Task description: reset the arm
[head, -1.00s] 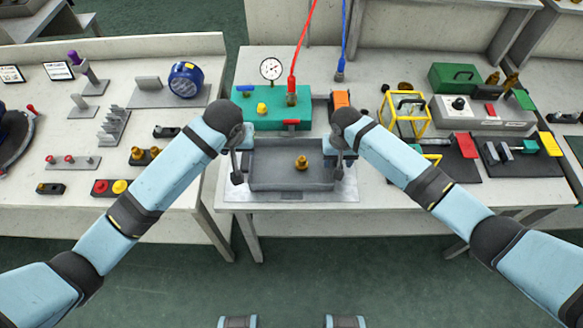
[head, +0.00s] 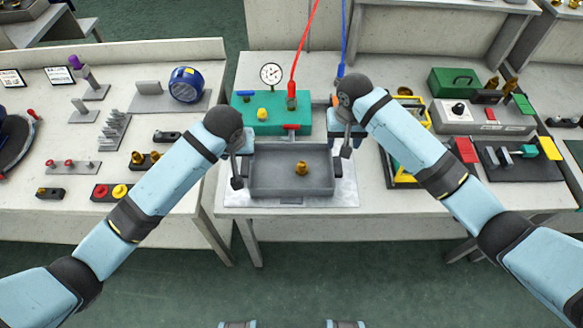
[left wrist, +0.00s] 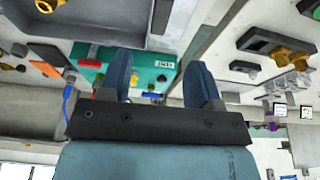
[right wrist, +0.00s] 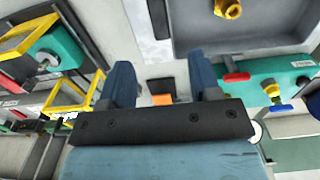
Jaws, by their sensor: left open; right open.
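My left gripper (head: 238,182) hangs at the left edge of the grey tray (head: 262,185); in the left wrist view its two blue fingers (left wrist: 162,88) are apart with nothing between them. My right gripper (head: 346,150) is above the table at the tray's upper right corner; in the right wrist view its fingers (right wrist: 165,88) are also apart and empty. An orange block (right wrist: 162,99) shows beyond the gap between the right fingers. A brass fitting (head: 302,168) stands in the tray and also shows in the right wrist view (right wrist: 228,9).
A green pump block (head: 270,126) with a red lever (head: 291,127), gauge (head: 271,74) and red and blue hoses stands behind the tray. A yellow frame (head: 400,172) is partly hidden behind my right arm. A side table with fittings (head: 110,190) is at the left.

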